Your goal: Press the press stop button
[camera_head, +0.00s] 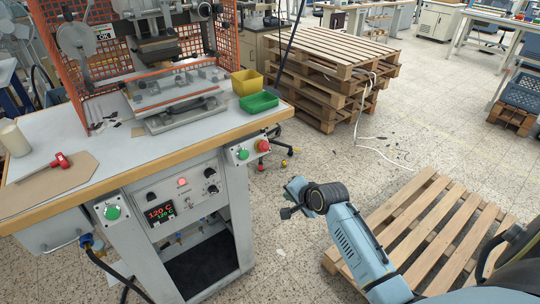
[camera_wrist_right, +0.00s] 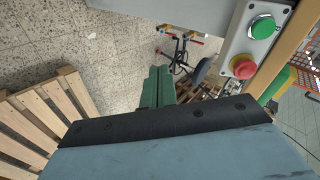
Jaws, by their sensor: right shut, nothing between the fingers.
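The red stop button (camera_head: 263,146) sits on a small grey control box (camera_head: 241,154) at the right front corner of the press table, with a green button (camera_head: 243,154) beside it. In the right wrist view the red button (camera_wrist_right: 243,66) and green button (camera_wrist_right: 262,27) show at the upper right. My right gripper (camera_head: 294,188) is in front of the table, below and to the right of the red button in the head view, apart from it. Its green fingers (camera_wrist_right: 158,84) are closed together and empty. My left gripper is not in view.
The foil press (camera_head: 178,85) stands on the table inside an orange mesh guard (camera_head: 222,45). Yellow (camera_head: 247,81) and green (camera_head: 259,102) bins sit near the table's right edge. Another green button (camera_head: 112,212) is at the left front. Wooden pallets (camera_head: 425,225) lie on the floor at right.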

